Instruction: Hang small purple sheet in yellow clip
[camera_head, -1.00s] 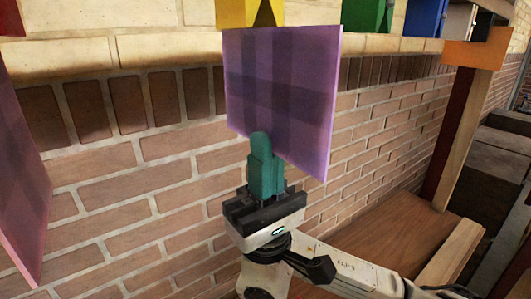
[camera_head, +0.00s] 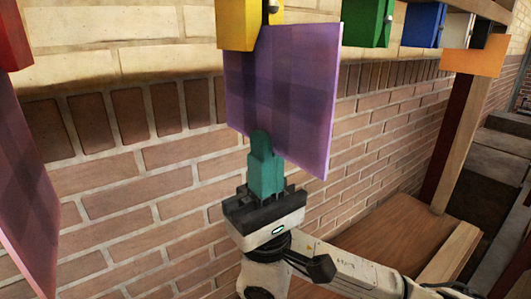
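The small purple sheet (camera_head: 295,100) stands upright above my gripper (camera_head: 262,150). One teal finger lies against the near face of the sheet at its lower edge; the other finger is hidden behind it. My gripper appears shut on the sheet. The yellow clip (camera_head: 238,28) is at the top of the view, above my gripper. Its left jaw overlaps the sheet's upper left corner in the picture, and the sheet's top edge runs right from behind it. I cannot tell whether the clip grips the sheet.
A pink sheet (camera_head: 25,170) hangs at the left below a red clip (camera_head: 12,40). Green (camera_head: 365,22) and blue (camera_head: 424,24) clips are to the right. An orange piece (camera_head: 475,58) is farther right, by wooden posts. A brick wall (camera_head: 150,195) stands behind.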

